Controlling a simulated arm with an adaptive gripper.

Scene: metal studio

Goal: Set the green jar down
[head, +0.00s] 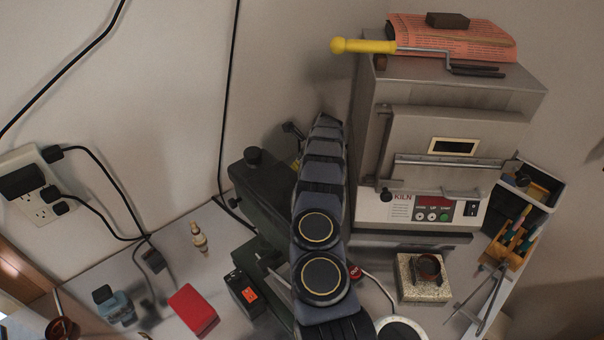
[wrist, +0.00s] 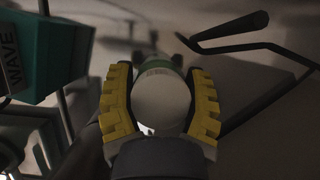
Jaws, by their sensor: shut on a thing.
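In the wrist view, my gripper (wrist: 160,74) has its two yellow-padded fingers closed around the jar (wrist: 161,104). The jar's near end is a pale round face, with a green part and small lettering beyond it. What lies under the jar is hidden, and I cannot tell whether it touches a surface. In the head view my dark arm reaches up the middle of the picture, and neither the jar nor the fingertips can be made out.
A kiln (head: 454,135) stands right of my arm, and a dark green machine (head: 262,186) stands close on its left. A red box (head: 194,310) and a pale block (head: 424,284) are on the table (head: 215,235). A teal box (wrist: 55,52) and a black bent rod (wrist: 246,46) flank the jar.

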